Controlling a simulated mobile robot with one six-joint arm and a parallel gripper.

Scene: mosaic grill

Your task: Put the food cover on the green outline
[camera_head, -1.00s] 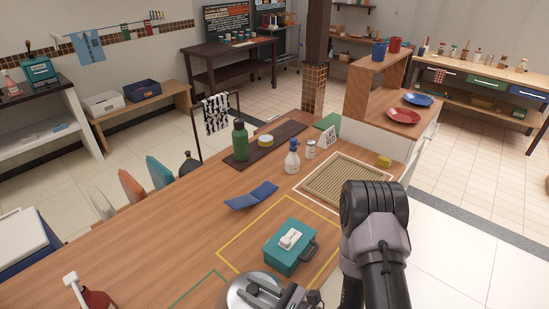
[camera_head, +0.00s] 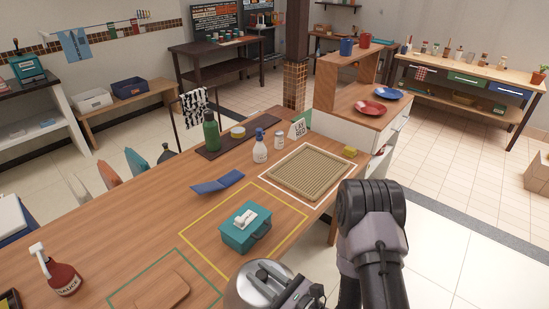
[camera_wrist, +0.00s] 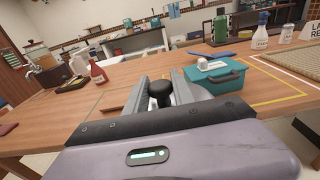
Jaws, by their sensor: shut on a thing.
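The food cover (camera_head: 246,291) is a silver metal dome with a black knob, partly cut off by the bottom edge of the head view. My gripper (camera_head: 270,277) is shut on its knob. In the wrist view the black knob (camera_wrist: 161,88) sits between the two grey fingers. The green outline (camera_head: 139,271) is on the wooden table, left of the cover in the head view. A flat brown board (camera_head: 163,288) lies inside it. The cover is to the right of the outline, in front of the teal box. Its height over the table is hard to tell.
A teal box (camera_head: 240,234) stands inside a yellow outline (camera_head: 297,239). A red sauce bottle (camera_head: 64,281) is left of the green outline. A white-outlined woven mat (camera_head: 310,174) and a blue folded item (camera_head: 217,183) lie farther back.

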